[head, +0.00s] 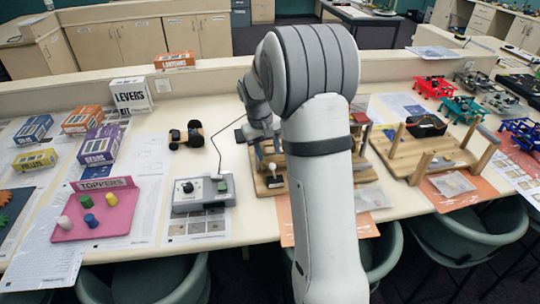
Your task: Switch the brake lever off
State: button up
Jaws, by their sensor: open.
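A wooden board (262,186) stands in the middle of the table, partly hidden behind my arm. A small upright lever with a pale knob (272,168) shows on it. A grey control box (216,203) with a black knob and a green part sits just left of the board. I cannot tell which of these parts is the brake lever, or its position. My gripper (265,150) points down over the board's left part, close to the small lever. It is open; its fingertips are small and partly hidden, and I cannot tell whether they touch anything.
A pink tray (115,227) with colored pegs lies left of the box. A small wheeled vehicle (187,135) stands behind it. A white box marked LEVERS (131,97) is at the back. A wooden frame (445,160) stands to the right. Chairs line the front edge.

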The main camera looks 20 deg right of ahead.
aim_at(272, 164)
jog(key=f, duration=0.2)
jog(key=d+f+p, duration=0.1)
jog(key=f, duration=0.4)
jog(key=shift+d+f+p, duration=0.25)
jog(key=shift+f+p, duration=0.05)
jog(key=shift+c, duration=0.3)
grip_shut()
jog(key=shift+w+a+f+h+b, duration=0.1)
jog(key=shift+a+f+h+b, duration=0.3)
jog(key=shift+b, duration=0.75)
jog(key=shift+a+f+h+b, duration=0.1)
jog(key=shift+a+h+b, duration=0.15)
jog(key=shift+h+b, duration=0.65)
jog(key=shift+r+g+h+b, duration=0.3)
jog(key=shift+b, duration=0.2)
